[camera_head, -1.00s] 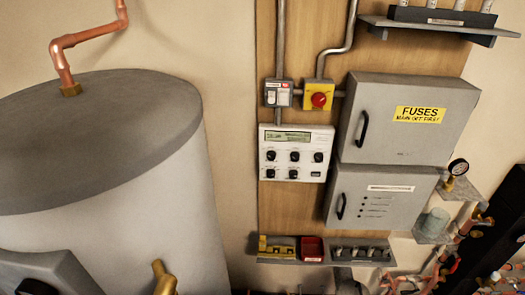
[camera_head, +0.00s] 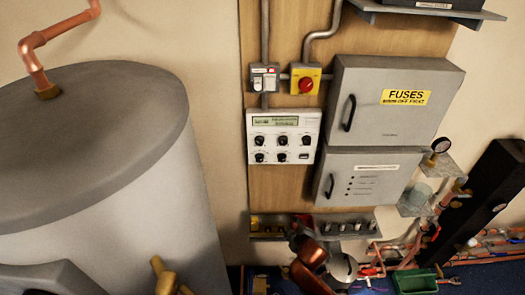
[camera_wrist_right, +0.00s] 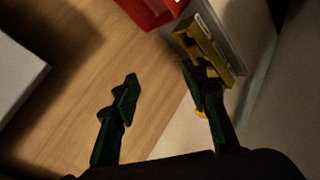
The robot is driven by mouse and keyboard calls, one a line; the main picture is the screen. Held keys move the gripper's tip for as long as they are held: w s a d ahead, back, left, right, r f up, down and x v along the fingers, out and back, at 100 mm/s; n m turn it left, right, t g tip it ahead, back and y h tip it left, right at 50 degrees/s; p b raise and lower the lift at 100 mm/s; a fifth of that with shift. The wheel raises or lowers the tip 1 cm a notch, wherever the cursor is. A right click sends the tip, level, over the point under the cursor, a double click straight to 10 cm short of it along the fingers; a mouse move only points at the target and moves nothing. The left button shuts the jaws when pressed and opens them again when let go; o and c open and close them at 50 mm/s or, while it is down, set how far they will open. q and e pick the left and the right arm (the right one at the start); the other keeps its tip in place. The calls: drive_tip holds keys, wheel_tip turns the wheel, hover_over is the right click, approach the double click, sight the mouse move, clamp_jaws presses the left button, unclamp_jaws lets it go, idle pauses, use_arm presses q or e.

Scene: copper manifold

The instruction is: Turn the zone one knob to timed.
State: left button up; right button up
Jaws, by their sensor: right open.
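The white control panel (camera_head: 284,136) is on the wooden backboard in the head view, with a small green-lit display above several black knobs (camera_head: 257,141). The labels are too small to read, so I cannot tell which knob is zone one or its setting. My right gripper (camera_head: 298,235) is below the panel, near the shelf, apart from the knobs. In the right wrist view its two dark fingers (camera_wrist_right: 162,88) are spread with nothing between them. A pale box corner (camera_wrist_right: 15,75) shows at that view's left. My left gripper is not in view.
Grey fuse boxes (camera_head: 395,100) with handles stand right of the panel. A large grey cylinder (camera_head: 90,170) fills the left. Bare wood separates shelf and panel.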

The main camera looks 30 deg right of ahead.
drive_tip(key=w+a+r+n+t, duration=0.1)
drive_tip(key=w+r+n+t, duration=0.15)
drive_tip(key=r, duration=0.65)
drive_tip(key=w+a+r+n+t, duration=0.1)
drive_tip(key=w+a+r, duration=0.15)
drive_tip(key=r, duration=0.65)
drive_tip(key=n+t+y, duration=0.1)
drive_tip(key=n+t, duration=0.3)
drive_tip(key=n, duration=0.1)
approach(260, 143)
drive_tip(key=shift+t+y, duration=0.25)
drive_tip(key=shift+y, duration=0.05)
drive_tip(key=w, duration=0.4)
drive_tip(key=w+p, duration=0.1)
drive_tip(key=w, duration=0.2)
drive_tip(key=shift+d+f, duration=0.15)
drive_tip(key=shift+d, duration=0.25)
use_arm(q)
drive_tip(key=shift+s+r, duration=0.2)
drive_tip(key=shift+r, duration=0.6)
use_arm(e)
drive_tip(key=shift+w+d, duration=0.1)
drive_tip(key=shift+w, duration=0.6)
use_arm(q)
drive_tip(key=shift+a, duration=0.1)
use_arm(e)
drive_tip(key=shift+c, duration=0.5)
